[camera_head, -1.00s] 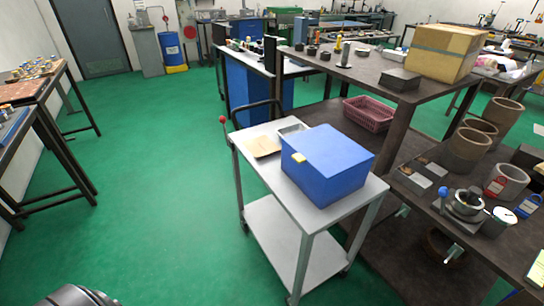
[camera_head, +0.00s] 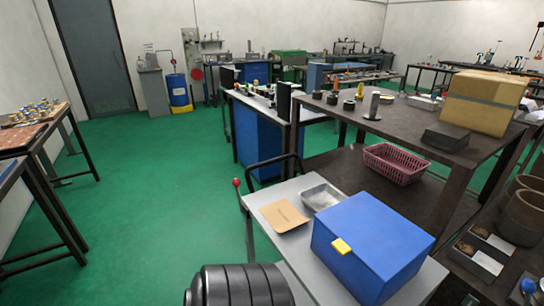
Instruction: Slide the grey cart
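The grey cart (camera_head: 275,233) stands right of centre in the head view, close to the brown workbench. Its black push handle (camera_head: 272,163) rises at its far end, and a red-knobbed lever (camera_head: 237,183) stands at its far left corner. A blue box with a yellow latch (camera_head: 370,240), a tan envelope-like sheet (camera_head: 283,215) and a small metal tray (camera_head: 321,196) rest on its top. A black ribbed part of my own arm covers the cart's near left side. Neither gripper's fingers show.
The brown workbench (camera_head: 400,128) runs along the cart's right side, with a cardboard box (camera_head: 482,100) on top and a pink basket (camera_head: 396,163) on its shelf. A blue cabinet bench (camera_head: 262,138) stands beyond. Green floor (camera_head: 150,210) is open to the left.

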